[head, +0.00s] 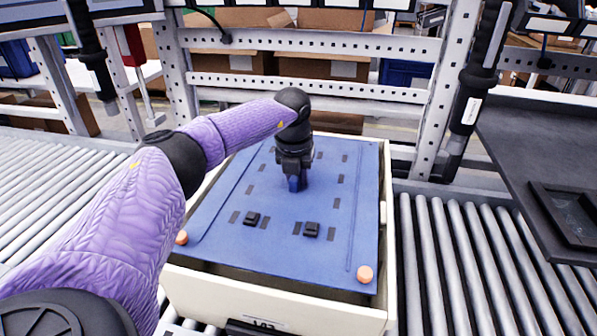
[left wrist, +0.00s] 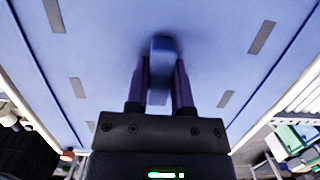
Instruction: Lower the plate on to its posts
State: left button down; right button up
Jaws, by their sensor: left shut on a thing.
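The blue plate (head: 225,215) with dark rectangular marks lies over the cream crate (head: 300,313), a dark gap under its front edge. Two small black blocks (head: 251,218) (head: 311,229) sit on it. Orange round post tops show at its front left (head: 181,237) and front right (head: 365,274) corners; I cannot tell whether the plate rests on the posts. My left gripper (head: 296,184) points down at the plate's middle. In the left wrist view its fingers (left wrist: 161,85) are shut on the plate's blue handle (left wrist: 162,50). The far corners' posts are not clearly visible.
Roller conveyors run left (head: 60,190) and right (head: 480,265) of the crate. A metal rack (head: 310,90) stands behind, with cardboard boxes beyond it. Dark tools hang at both sides (head: 475,90). A dark shelf (head: 540,170) with a tablet-like panel juts in at right.

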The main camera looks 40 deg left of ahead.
pick_arm(q)
notch_tip(320, 180, down, 13)
jog(key=b, duration=0.9)
jog(key=shift+f+b, duration=0.1)
jog(key=shift+b, duration=0.3)
jog(key=shift+f, duration=0.8)
pick_arm(e)
jog(key=s+d+f, duration=0.1)
jog(key=s+f, duration=0.1)
jog(key=f, duration=0.3)
jog(key=s+d+f+g, duration=0.1)
jog(key=s+f, duration=0.1)
jog(key=f, duration=0.3)
jog(key=shift+d+f+g+h, duration=0.3)
jog(key=shift+d+f, duration=0.05)
jog(key=shift+s+d, duration=0.25)
jog(key=shift+d, duration=0.1)
pick_arm(q)
jog(key=shift+f, duration=0.4)
pick_arm(e)
jog(key=shift+a, duration=0.3)
jog(key=shift+w+r, duration=0.15)
jog(key=shift+r, duration=0.1)
pick_arm(q)
jog(key=shift+w, duration=0.1)
pick_arm(e)
jog(key=shift+d, duration=0.1)
